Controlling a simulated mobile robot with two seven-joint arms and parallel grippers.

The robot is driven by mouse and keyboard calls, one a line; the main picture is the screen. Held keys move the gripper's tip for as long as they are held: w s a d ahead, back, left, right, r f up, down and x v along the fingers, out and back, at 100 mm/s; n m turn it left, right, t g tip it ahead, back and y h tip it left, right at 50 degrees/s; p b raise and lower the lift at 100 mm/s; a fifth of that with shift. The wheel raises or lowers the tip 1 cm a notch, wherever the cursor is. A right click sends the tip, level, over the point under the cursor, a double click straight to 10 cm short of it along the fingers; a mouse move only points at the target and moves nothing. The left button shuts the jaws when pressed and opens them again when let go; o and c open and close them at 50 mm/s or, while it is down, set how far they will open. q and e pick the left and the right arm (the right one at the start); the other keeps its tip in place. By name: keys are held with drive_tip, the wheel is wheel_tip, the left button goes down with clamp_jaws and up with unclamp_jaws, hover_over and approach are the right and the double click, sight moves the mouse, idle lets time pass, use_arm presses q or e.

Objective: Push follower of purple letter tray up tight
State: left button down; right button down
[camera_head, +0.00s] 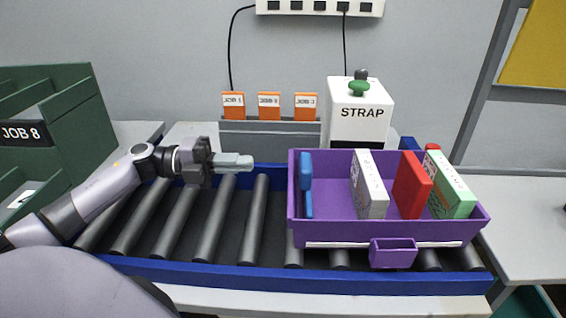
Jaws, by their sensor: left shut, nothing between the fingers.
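The purple letter tray (345,233) sits on the roller conveyor, right of the middle. A blue follower (306,172) stands upright inside it near the left end. A white bundle (369,184), a red divider (412,186) and a green-and-white bundle (451,184) stand in the tray further right, with a clear gap between the follower and the white bundle. My left gripper (246,161) is shut and empty, above the rollers left of the tray, pointing right towards the follower and apart from it. My right gripper is not in view.
The conveyor's blue rail (230,276) runs along the front. A white STRAP machine (358,108) with a green knob stands behind the tray. Several orange job cards (269,106) stand at the back. A green JOB 8 rack (70,110) is at left. Rollers left of the tray are free.

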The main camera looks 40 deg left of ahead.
sight(301, 160)
use_arm(q)
drive_tip(key=p+x, duration=0.1)
drive_tip(key=x, duration=0.7)
drive_tip(key=shift+w+d, duration=0.2)
drive_tip(key=shift+d, duration=0.05)
drive_tip(key=p+x, duration=0.1)
drive_tip(key=x, duration=0.2)
drive_tip(key=shift+w+d+r, duration=0.1)
drive_tip(key=shift+d, duration=0.05)
drive_tip(key=shift+w+d, duration=0.2)
drive_tip(key=shift+d, duration=0.1)
drive_tip(key=shift+a, duration=0.1)
